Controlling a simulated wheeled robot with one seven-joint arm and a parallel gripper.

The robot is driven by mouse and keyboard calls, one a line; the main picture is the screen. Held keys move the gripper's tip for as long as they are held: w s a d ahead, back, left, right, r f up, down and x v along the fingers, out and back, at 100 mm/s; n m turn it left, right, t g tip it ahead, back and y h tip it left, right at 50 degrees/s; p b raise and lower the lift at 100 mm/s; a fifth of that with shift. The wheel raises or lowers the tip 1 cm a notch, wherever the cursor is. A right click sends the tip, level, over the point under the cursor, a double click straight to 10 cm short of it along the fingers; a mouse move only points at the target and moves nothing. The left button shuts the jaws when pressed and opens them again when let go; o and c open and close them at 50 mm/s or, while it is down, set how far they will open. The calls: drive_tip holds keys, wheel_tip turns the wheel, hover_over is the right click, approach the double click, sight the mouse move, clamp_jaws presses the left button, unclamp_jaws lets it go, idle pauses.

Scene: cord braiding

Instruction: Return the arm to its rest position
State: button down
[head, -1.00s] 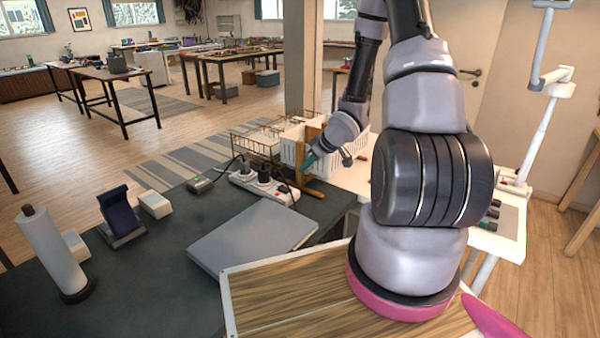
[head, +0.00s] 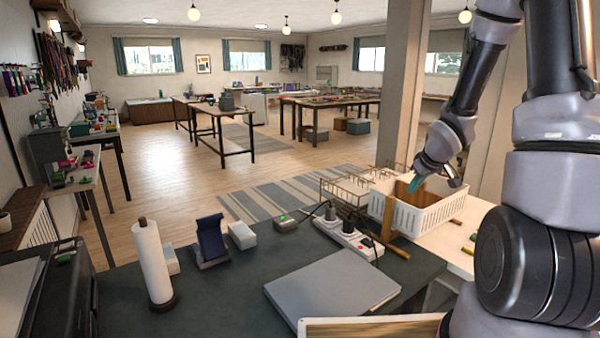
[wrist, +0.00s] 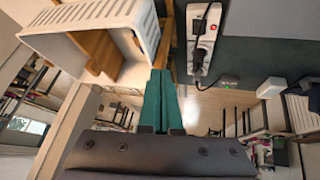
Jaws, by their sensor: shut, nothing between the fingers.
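My gripper (head: 416,184) is at the right in the head view, at the end of my bent arm, with its teal fingers pointing down and left. In the wrist view the two teal fingers (wrist: 158,100) lie side by side, shut and empty. The fingertips appear close to the white slotted basket (head: 425,210) and a brown wooden piece at it. The basket also shows at the upper left of the wrist view (wrist: 130,15). I cannot tell whether the fingers touch either one.
A pillar (head: 403,90) stands behind the arm.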

drive_tip(key=s+a+r+m+h, duration=0.15)
drive_tip(key=s+r, duration=0.25)
drive_tip(key=r, duration=0.4)
drive_tip(key=s+r+m, duration=0.3)
drive_tip(key=s+r, duration=0.2)
drive_tip(key=r, duration=0.4)
drive_tip(key=s+a+r+m+y, duration=0.1)
drive_tip(key=s+a+r, duration=0.3)
drive_tip(key=s, duration=0.4)
drive_tip(key=s+a+r+m+y, duration=0.2)
drive_tip(key=s+a+r+m, duration=0.1)
drive_tip(key=s, duration=0.5)
drive_tip(key=shift+a+r, duration=0.55)
drive_tip(key=shift+r, duration=0.3)
drive_tip(key=shift+w, duration=0.1)
